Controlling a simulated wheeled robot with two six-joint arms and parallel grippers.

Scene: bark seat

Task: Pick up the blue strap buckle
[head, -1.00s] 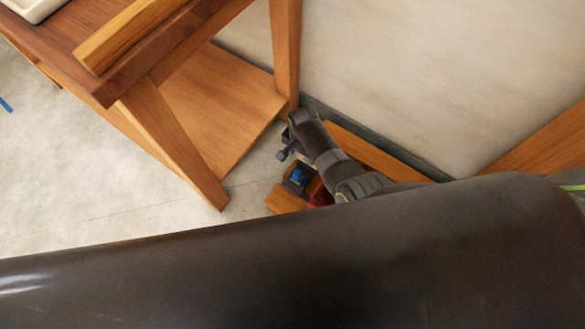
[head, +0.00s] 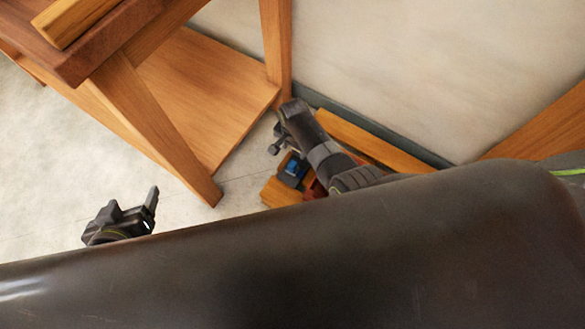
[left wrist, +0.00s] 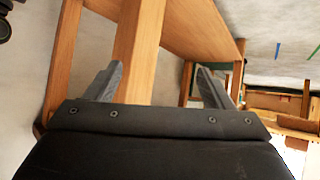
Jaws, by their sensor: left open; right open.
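A small blue item (head: 293,168), which looks like the blue strap buckle, sits with dark parts in a wooden box (head: 280,193) on the floor. Its shape is too small to make out fully. My right gripper (head: 278,138) is open, just above and left of the box in the head view, and its arm covers part of the box. My left gripper (head: 125,212) is open and empty over the floor at the lower left, well apart from the box. Its two fingers (left wrist: 160,78) show in the left wrist view with nothing between them.
A wooden table (head: 80,70) with slanted legs and a low shelf (head: 205,95) stands at the upper left. A wall is behind the box. A large dark brown surface (head: 300,260) fills the foreground. Bare floor (head: 60,160) lies left of the table leg.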

